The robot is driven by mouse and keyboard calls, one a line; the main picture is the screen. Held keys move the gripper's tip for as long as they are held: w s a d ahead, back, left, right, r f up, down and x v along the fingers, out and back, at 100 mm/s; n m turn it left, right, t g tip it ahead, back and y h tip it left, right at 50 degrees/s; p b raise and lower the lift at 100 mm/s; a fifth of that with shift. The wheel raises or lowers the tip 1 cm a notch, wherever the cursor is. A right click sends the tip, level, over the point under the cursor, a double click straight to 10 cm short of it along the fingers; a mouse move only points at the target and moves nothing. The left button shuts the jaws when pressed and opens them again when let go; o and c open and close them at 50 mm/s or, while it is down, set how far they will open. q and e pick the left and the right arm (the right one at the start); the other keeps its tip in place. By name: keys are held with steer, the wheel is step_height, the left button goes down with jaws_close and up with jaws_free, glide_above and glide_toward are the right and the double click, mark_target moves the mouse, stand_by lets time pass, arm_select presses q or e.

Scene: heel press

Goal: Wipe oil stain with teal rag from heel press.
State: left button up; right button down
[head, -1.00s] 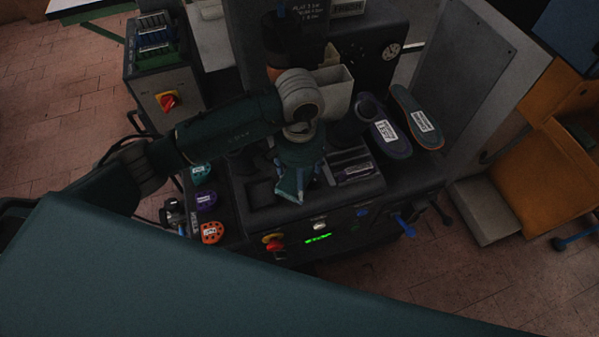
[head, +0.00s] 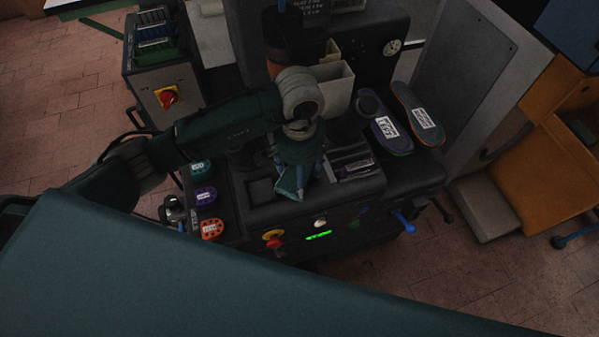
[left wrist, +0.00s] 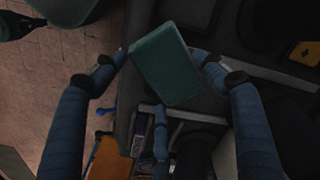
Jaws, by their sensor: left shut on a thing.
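The heel press (head: 420,174) is the dark machine in the middle of the head view. My left gripper (head: 295,172) points down over its front left work surface, close to the shallow recess there. It is shut on the teal rag (head: 290,184), whose lower corner shows below the fingers. In the left wrist view the rag (left wrist: 165,64) is a flat teal rectangle between the blue-grey fingers of the left gripper (left wrist: 160,75). I cannot tell whether the rag touches the surface. No oil stain can be made out. My right gripper is not in view.
Teal, purple and orange labelled pads (head: 205,197) sit left of the gripper. Two insoles (head: 418,112) lie to the right. A light bin (head: 337,88) stands behind. A red knob (head: 275,242), a green display (head: 318,235) and a blue lever (head: 404,222) are on the front.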

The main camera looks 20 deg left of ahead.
arm_select(q)
steer(key=shift+a+f+b, duration=0.2)
steer(key=shift+f+b, duration=0.35)
steer(key=shift+f, duration=0.1)
